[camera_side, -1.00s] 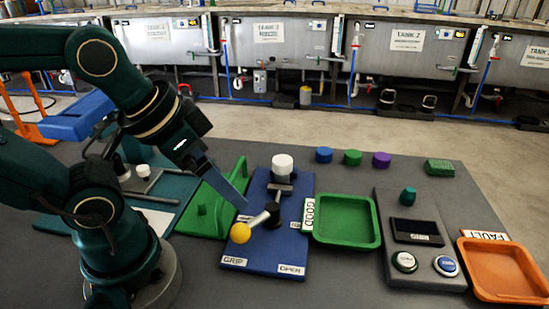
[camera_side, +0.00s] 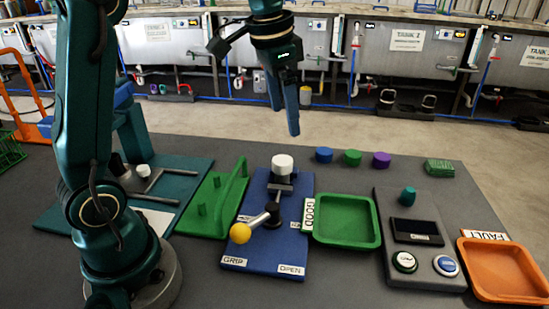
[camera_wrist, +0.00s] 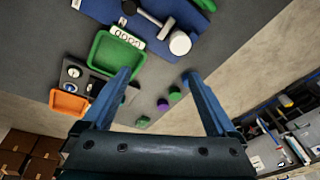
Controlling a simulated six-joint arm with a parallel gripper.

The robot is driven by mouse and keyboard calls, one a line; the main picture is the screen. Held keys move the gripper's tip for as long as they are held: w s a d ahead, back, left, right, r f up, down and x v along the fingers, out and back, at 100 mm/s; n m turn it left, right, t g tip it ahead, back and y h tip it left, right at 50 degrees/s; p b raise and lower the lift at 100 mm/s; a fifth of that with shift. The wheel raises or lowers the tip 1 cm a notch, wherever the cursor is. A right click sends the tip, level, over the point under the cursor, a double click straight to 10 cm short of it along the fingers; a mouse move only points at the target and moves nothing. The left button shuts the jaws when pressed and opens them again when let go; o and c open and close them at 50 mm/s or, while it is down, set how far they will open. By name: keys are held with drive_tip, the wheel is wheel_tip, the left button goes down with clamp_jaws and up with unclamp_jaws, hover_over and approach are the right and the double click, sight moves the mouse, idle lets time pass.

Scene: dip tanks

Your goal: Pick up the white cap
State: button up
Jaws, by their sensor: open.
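The white cap (camera_side: 282,164) sits upright on top of a clamp on the blue fixture board (camera_side: 243,250). In the wrist view the white cap (camera_wrist: 180,43) shows beyond my fingers, toward the top right. My gripper (camera_side: 293,133) points down with blue fingers, raised above the table and behind the cap in the side view. In the wrist view my gripper (camera_wrist: 157,75) has its two fingers wide apart with nothing between them in grasp. A lever with a yellow ball (camera_side: 240,233) stands on the board, near labels GRIP and OPEN.
Blue (camera_side: 324,155), green (camera_side: 353,157) and purple (camera_side: 381,160) caps stand right of the white cap. A green GOOD tray (camera_side: 376,243), a button panel (camera_side: 420,268) and an orange FAULT tray (camera_side: 482,289) lie farther right. A green rack (camera_side: 218,207) is left of the board.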

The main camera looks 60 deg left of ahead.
drive_tip(key=g, duration=0.2)
approach(283, 160)
drive_tip(key=shift+w+d+f, duration=0.2)
drive_tip(key=shift+w+d, duration=0.05)
drive_tip(key=shift+d, duration=0.25)
drive_tip(key=f, duration=0.1)
drive_tip(key=a+f, duration=0.1)
drive_tip(key=f, duration=0.1)
drive_tip(key=shift+a+f+n+g, duration=0.15)
drive_tip(key=shift+f+n+g, duration=0.15)
drive_tip(key=shift+f+n, duration=0.1)
drive_tip(key=shift+f, duration=2.5)
drive_tip(key=c, duration=1.4)
drive_tip(key=shift+r, duration=0.15)
